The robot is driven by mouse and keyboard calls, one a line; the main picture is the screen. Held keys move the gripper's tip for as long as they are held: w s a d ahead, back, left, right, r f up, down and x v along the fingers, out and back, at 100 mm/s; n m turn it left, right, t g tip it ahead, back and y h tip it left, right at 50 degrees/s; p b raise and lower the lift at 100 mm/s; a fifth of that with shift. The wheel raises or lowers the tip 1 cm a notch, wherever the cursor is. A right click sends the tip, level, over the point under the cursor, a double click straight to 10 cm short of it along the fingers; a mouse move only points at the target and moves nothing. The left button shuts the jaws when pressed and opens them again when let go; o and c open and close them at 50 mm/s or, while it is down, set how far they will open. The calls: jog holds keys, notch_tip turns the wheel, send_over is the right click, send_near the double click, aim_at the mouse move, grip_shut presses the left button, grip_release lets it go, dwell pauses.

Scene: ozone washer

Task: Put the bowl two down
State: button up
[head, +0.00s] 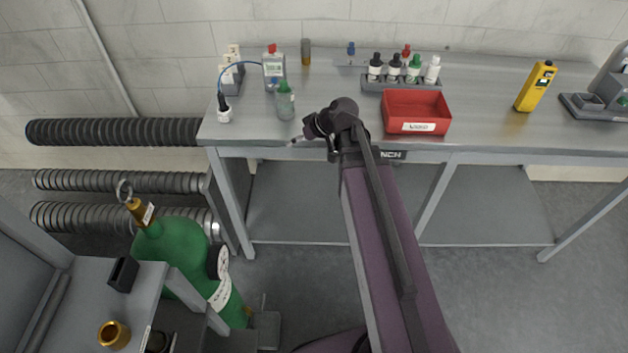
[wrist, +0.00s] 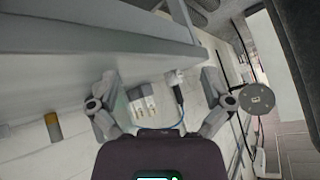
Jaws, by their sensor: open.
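I cannot make out a thing that is clearly bowl two in either view. A small round brass cup (head: 113,335) stands on the grey surface at the lower left of the head view, but I cannot tell if it is a bowl. My gripper (head: 304,136) is at the front edge of the metal bench (head: 480,130), left of the red bin (head: 418,112). In the wrist view my gripper (wrist: 160,95) has its two fingers wide apart with nothing between them.
Several dropper bottles stand in a rack (head: 375,86) behind the bin. A yellow meter (head: 536,86) is farther right. A green gas cylinder (head: 180,250) stands at lower left.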

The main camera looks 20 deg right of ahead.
jog(key=s+f+m+g+h, duration=0.2)
jog(key=s+h, duration=0.1)
jog(key=s, duration=0.3)
jog(key=s+d+f+m+g+h, duration=0.1)
jog(key=s+f+m+g+h, duration=0.2)
jog(key=s, duration=0.3)
jog(key=shift+s+m+h, duration=0.3)
jog(key=shift+s+h, duration=0.05)
jog(key=shift+h, duration=0.05)
jog(key=shift+r+p, duration=0.75)
jog(key=shift+r, duration=0.05)
